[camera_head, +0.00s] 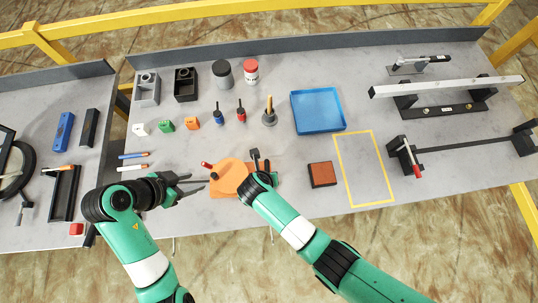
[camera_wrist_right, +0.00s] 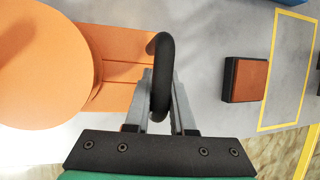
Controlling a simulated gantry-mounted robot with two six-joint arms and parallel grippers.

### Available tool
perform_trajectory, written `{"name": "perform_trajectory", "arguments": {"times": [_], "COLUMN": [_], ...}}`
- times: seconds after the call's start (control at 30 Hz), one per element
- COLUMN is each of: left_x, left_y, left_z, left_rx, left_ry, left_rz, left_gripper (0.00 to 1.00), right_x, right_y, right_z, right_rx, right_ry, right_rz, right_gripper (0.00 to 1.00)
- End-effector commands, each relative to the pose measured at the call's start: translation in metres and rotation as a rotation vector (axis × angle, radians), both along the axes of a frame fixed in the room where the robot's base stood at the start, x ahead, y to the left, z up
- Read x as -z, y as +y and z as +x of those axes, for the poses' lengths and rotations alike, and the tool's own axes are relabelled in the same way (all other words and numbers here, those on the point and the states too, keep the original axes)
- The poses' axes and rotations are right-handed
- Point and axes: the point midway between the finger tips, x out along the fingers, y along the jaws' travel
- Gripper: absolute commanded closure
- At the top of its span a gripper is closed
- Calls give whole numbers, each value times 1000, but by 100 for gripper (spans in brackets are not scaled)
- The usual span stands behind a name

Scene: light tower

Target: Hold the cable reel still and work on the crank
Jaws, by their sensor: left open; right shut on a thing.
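The cable reel (camera_head: 231,174) is a flat orange disc on an orange base, lying on the grey table in the middle front; it also fills the left of the right wrist view (camera_wrist_right: 40,75). A small black knob (camera_head: 214,176) and a red-ended handle (camera_head: 206,165) show at its left side; I cannot tell how they join the crank. My right gripper (camera_wrist_right: 160,88) is shut on a black curved handle (camera_wrist_right: 160,45) beside the base. My left gripper (camera_head: 203,184) is open and empty, its fingers pointing at the reel's left side, close to the knob.
A dark block with a brown-red top (camera_head: 322,174) lies right of the reel, beside a yellow taped outline (camera_head: 368,170). A blue tray (camera_head: 318,110) and several small tools stand behind. Two pens (camera_head: 133,161) lie left. Bare table shows between the reel and the block.

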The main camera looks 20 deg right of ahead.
Motion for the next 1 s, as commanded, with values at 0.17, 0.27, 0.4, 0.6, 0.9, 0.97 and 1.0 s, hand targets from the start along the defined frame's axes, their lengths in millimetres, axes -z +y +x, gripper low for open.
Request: {"name": "perform_trajectory", "arguments": {"times": [0.17, 0.27, 0.4, 0.6, 0.9, 0.97, 1.0], "left_x": [0, 0, 0, 1, 6, 6, 6], "left_y": [0, 0, 0, 1, 4, 5, 5], "left_z": [0, 0, 0, -2, -5, -5, -5], "left_rx": [0, 1, 61, 424, 1246, 1413, 1525], "left_ry": [0, 0, -29, -188, -526, -594, -640], "left_rz": [0, 0, 18, 124, 350, 392, 419], "left_gripper": [43, 43, 43, 43, 43, 43, 43], "right_x": [-1, 0, 0, -1, -1, 0, 0], "right_y": [0, 0, 0, 0, 0, 0, 0], "right_z": [0, 0, 0, 0, 0, 0, 0], "right_rx": [-1, -1, -1, -1, -1, -1, -1], "right_ry": [-1, -1, -1, -1, -1, -1, -1], "right_rz": [-1, -1, -1, -1, -1, -1, -1], "right_gripper": [100, 100, 100, 100, 100, 100, 100]}}
